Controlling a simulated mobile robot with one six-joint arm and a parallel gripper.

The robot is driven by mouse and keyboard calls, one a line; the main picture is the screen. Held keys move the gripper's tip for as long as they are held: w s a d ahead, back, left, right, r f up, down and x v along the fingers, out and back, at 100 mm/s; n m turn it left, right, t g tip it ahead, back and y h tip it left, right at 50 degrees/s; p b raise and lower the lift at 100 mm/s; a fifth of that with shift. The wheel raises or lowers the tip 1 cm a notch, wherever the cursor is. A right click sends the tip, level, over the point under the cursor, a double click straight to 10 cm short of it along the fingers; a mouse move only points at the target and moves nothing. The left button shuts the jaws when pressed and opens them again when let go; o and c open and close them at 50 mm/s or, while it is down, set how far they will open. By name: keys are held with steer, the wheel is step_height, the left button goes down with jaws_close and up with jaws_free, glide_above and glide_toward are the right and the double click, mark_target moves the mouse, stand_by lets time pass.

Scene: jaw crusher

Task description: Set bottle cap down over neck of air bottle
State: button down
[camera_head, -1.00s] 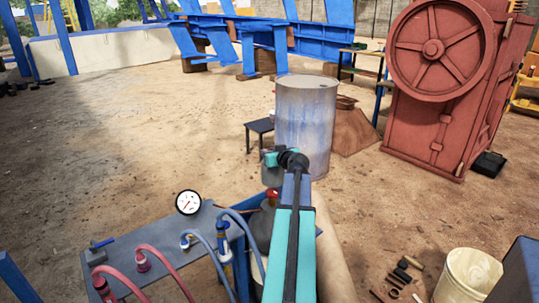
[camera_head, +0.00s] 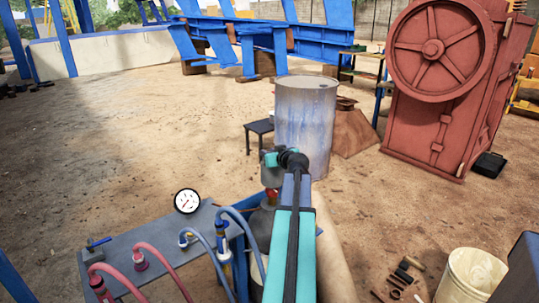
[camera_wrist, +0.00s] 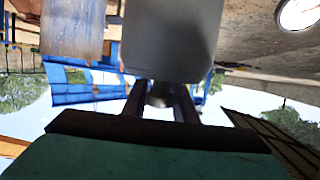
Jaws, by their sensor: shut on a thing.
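The bottle cap (camera_head: 270,178), a grey cylinder, hangs from my gripper in the head view. In the wrist view the cap (camera_wrist: 170,40) fills the top middle. My gripper (camera_wrist: 160,97) has its two dark fingers shut on a small round part at the cap's end. In the head view the gripper's fingers are hidden behind my wrist. The dark grey air bottle (camera_head: 261,228) stands upright below the cap, partly hidden by my arm. A bit of its red valve (camera_head: 271,194) shows just under the cap's lower edge. I cannot tell whether cap and bottle touch.
A blue-grey panel table (camera_head: 165,245) with hoses stands left of the bottle, with a white gauge (camera_head: 187,201) behind it. A steel drum (camera_head: 305,125) and a small dark stool (camera_head: 259,130) stand beyond. A white bucket (camera_head: 470,277) and loose parts lie at lower right.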

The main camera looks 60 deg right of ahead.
step_height(320, 180, down, 11)
steer(key=b, duration=1.2)
stand_by(1.1)
stand_by(0.4)
steer(key=c, duration=1.4)
jaws_free()
steer(key=shift+o, duration=0.2)
steer(key=shift+s, duration=0.1)
steer(key=v, duration=1.3)
steer(key=shift+s+a+r+p, duration=0.15)
steer(key=shift+p, duration=0.25)
steer(key=shift+s, duration=0.1)
